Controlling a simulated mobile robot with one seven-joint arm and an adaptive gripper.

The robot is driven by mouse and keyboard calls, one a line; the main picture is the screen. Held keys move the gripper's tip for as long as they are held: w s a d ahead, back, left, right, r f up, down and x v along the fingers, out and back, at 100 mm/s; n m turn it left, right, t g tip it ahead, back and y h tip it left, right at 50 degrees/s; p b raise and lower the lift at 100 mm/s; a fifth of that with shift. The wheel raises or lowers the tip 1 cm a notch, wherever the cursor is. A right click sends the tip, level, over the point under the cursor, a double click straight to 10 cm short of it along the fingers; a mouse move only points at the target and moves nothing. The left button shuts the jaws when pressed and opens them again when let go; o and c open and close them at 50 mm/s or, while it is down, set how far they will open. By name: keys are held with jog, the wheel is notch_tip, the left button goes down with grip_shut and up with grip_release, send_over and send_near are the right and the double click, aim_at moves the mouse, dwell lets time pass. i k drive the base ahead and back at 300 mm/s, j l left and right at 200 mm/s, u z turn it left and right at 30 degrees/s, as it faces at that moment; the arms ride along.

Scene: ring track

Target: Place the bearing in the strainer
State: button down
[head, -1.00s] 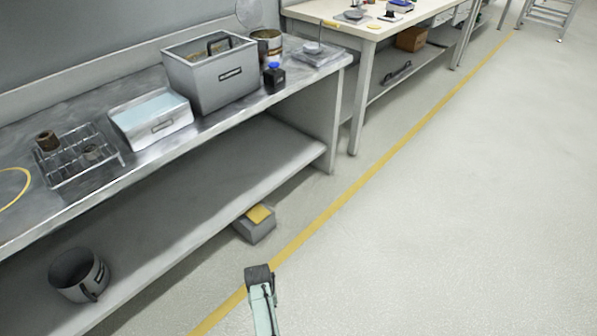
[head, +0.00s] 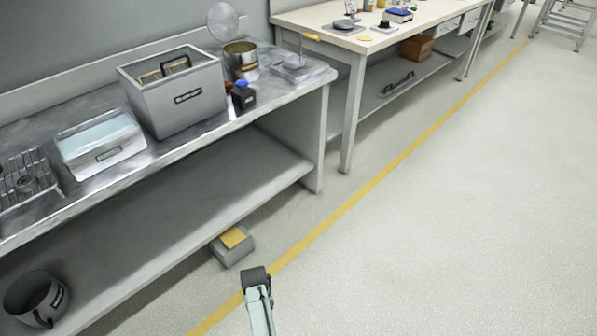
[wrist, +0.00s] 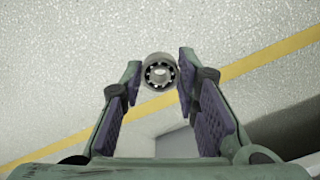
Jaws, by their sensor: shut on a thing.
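The bearing (wrist: 160,73), a small metal ring with dark gaps around its face, sits between the fingertips of my gripper (wrist: 160,69) in the wrist view. The gripper is shut on it, above the pale floor. In the head view my arm shows at the bottom centre, and the bearing is not visible there. A round grey, mesh-like disc (head: 222,21) stands upright behind an open tin (head: 240,61) on the metal bench; it may be the strainer, but I cannot tell for sure. A wire rack (head: 24,182) is at the bench's left end.
The metal bench (head: 196,140) also bears a grey bin (head: 183,98), a pale-topped box (head: 103,145) and a black bottle (head: 243,96). A mug-like pot (head: 40,298) is on its lower shelf. A small grey box (head: 232,250) is on the floor. The floor to the right is clear.

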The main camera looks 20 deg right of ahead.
aim_at(294, 65)
jog(key=i+l, duration=0.15)
jog(key=l, duration=0.35)
jog(key=i+l+u, duration=0.15)
jog(key=l, duration=0.35)
jog(key=i+l, duration=0.1)
jog(key=l, duration=0.45)
jog(key=i+l+u, duration=0.15)
jog(key=l, duration=0.35)
